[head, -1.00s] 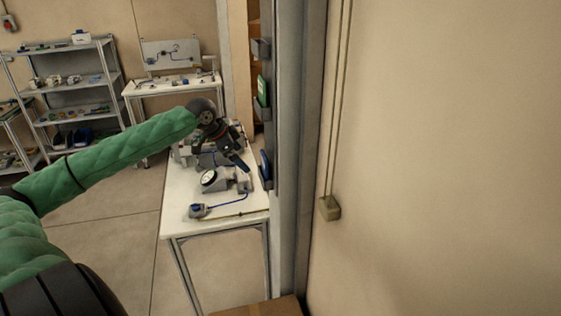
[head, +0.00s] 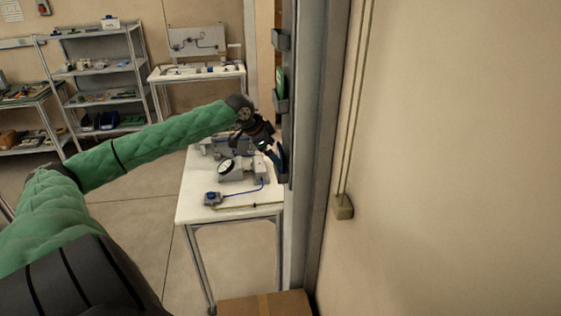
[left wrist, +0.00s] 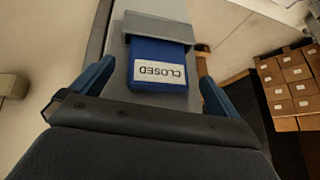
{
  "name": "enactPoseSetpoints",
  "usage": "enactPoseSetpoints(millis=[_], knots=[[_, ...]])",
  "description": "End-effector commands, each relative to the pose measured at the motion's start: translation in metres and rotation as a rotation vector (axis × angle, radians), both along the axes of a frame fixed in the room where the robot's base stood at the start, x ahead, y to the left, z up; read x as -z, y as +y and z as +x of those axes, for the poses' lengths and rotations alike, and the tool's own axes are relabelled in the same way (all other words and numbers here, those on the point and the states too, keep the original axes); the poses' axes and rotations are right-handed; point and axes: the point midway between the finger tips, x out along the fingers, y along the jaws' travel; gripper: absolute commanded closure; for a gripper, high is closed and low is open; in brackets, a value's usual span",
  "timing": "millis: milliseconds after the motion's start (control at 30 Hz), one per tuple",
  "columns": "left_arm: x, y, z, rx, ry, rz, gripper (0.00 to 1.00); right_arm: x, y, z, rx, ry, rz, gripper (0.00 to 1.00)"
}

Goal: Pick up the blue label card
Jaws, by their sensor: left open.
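The blue label card (left wrist: 145,54) sits in a grey holder (left wrist: 170,27) on a grey post in the left wrist view. It carries a white label reading CLOSED, and its upper end is hidden in the holder. My left gripper (left wrist: 156,74) is open, with one blue finger on each side of the card and gaps visible between them. In the head view, the left gripper (head: 270,151) is at the post's left edge, close to the card, which it partly hides. My right gripper is not in view.
A green card (head: 281,82) sits in a holder higher on the grey post (head: 311,130). A white table (head: 225,211) with a gauge and fittings stands left of the post. A cardboard box (head: 265,304) is below. A beige wall fills the right.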

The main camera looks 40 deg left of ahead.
Motion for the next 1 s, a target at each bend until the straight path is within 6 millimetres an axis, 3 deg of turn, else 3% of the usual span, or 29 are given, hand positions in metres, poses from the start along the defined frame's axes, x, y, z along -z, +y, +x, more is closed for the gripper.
enactPoseSetpoints(millis=[300,600,633,833,1000], knots=[[0.022,-0.006,0.014,0.000,-0.001,0.000,0.00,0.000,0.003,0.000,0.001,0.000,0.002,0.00],[0.025,-0.006,0.015,0.000,-0.001,0.001,0.00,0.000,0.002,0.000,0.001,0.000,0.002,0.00],[0.025,-0.006,0.015,0.001,0.000,0.000,0.02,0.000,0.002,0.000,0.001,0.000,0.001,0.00],[0.025,-0.006,0.015,-0.001,-0.001,0.001,0.41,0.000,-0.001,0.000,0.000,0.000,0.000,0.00],[0.025,-0.006,0.015,-0.001,-0.001,0.001,0.41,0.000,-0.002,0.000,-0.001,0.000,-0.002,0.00]])
